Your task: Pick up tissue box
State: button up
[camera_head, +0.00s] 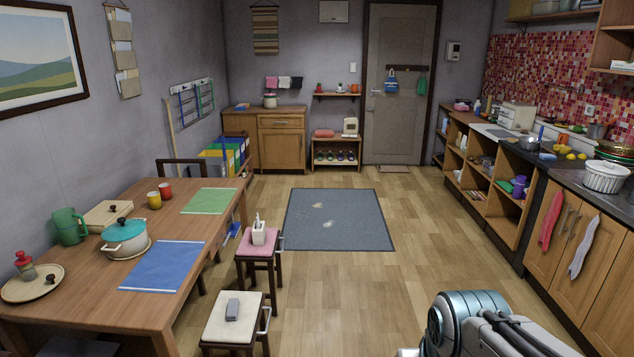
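A small white box with a white piece sticking up from its top, which looks like the tissue box (259,236), stands upright on the pink-topped stool (270,246) beside the dining table. Only my arm shows at the bottom right of the head view, well to the right of this stool with floor between them. My gripper is out of the frame, so its opening and anything in it are hidden.
A cream-topped stool (218,325) with a grey block (232,309) stands in front. Open wood floor and a grey rug (338,222) lie between the stools and the right counter (515,190).

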aim_at(259, 236)
jog(key=z, duration=0.1)
jog(key=i, duration=1.55)
jog(key=u, duration=0.2)
jog(key=i, duration=1.55)
jog(key=u, duration=0.85)
jog(key=i, duration=1.25)
jog(key=u, duration=0.3)
